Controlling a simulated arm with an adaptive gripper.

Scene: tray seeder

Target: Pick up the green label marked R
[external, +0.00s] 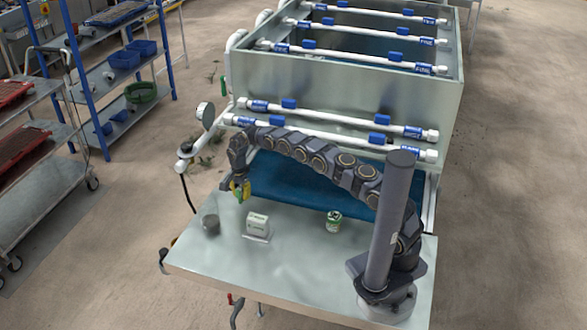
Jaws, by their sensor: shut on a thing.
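My gripper (241,186) hangs over the far left part of the metal table, near the edge of the blue belt. It is shut on a small green piece (239,197), which I take to be the green label. The yellow fingers partly hide it. It appears held above the table top. The mark R is too small to read.
A dark grey cup (211,224), a white box-like holder (257,225) and a small jar with green on it (333,218) stand on the metal table (295,262). The blue belt (285,183) and white pipes (330,122) lie behind. The table's front middle is clear.

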